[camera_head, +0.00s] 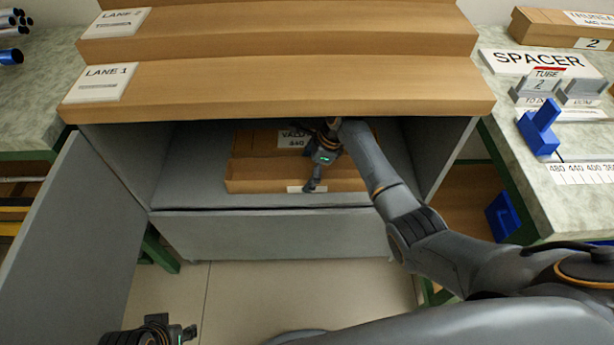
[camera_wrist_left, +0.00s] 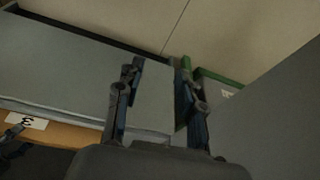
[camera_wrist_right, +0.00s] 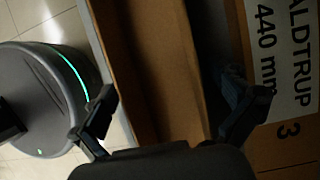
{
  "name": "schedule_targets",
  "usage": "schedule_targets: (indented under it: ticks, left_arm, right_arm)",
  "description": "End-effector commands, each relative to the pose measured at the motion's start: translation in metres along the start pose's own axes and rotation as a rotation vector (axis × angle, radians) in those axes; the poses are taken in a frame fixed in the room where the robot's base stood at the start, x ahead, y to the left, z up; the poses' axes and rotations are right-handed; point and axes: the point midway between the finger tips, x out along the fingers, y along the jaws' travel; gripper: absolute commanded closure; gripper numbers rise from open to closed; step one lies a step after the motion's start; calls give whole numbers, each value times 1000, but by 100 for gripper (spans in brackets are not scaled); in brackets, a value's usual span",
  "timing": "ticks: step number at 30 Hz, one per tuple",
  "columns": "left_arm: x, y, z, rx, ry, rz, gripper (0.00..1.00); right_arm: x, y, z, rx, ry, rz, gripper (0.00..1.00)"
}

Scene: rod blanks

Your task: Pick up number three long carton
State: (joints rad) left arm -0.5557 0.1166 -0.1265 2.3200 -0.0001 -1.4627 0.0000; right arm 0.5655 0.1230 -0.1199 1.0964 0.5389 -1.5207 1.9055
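A long brown carton (camera_head: 255,143) lies inside the grey compartment under the wooden steps, its top label partly covered by my right gripper. In the right wrist view its label (camera_wrist_right: 285,60) reads "ALDTRUP 440 mm" with a 3. My left gripper (camera_wrist_left: 158,75) is open, outside the compartment at lower left.
The compartment's grey front panel (camera_head: 270,235) stands below the carton. A grey side panel (camera_head: 85,225) stands out at left. The wooden steps (camera_head: 280,85) overhang the opening. Side tables carry tubes (camera_head: 12,30) at left and a blue block (camera_head: 538,128) at right.

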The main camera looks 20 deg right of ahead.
Motion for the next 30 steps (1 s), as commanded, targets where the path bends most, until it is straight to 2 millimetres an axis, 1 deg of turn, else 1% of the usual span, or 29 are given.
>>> schedule_targets:
  ticks: [1,2,3,5,6,7,8,17,21,27,30]
  left_arm:
    - [0,0,0,0,0,0,62]
    - [0,0,0,0,0,0,62]
    - [0,0,0,0,0,0,62]
    - [0,0,0,0,0,0,62]
    - [0,0,0,0,1,0,62]
    - [0,0,0,0,1,0,62]
    - [0,0,0,0,1,0,62]
    - [0,0,-1,0,2,0,62]
    - [1,0,-1,0,4,0,62]
    - [31,2,5,3,-21,5,62]
    - [50,3,10,4,-33,6,62]
  right_arm:
    - [0,0,0,0,0,0,14]
    - [0,0,0,0,0,0,20]
    - [0,0,0,0,0,0,29]
    - [0,0,0,0,0,0,41]
    - [0,0,0,0,0,0,49]
    - [0,0,0,0,0,0,55]
    - [0,0,0,0,0,1,57]
    - [0,0,0,0,1,1,57]
    - [-4,0,1,0,0,1,57]
    - [-17,1,8,0,-2,0,57]
    - [-11,18,20,-1,-2,4,57]
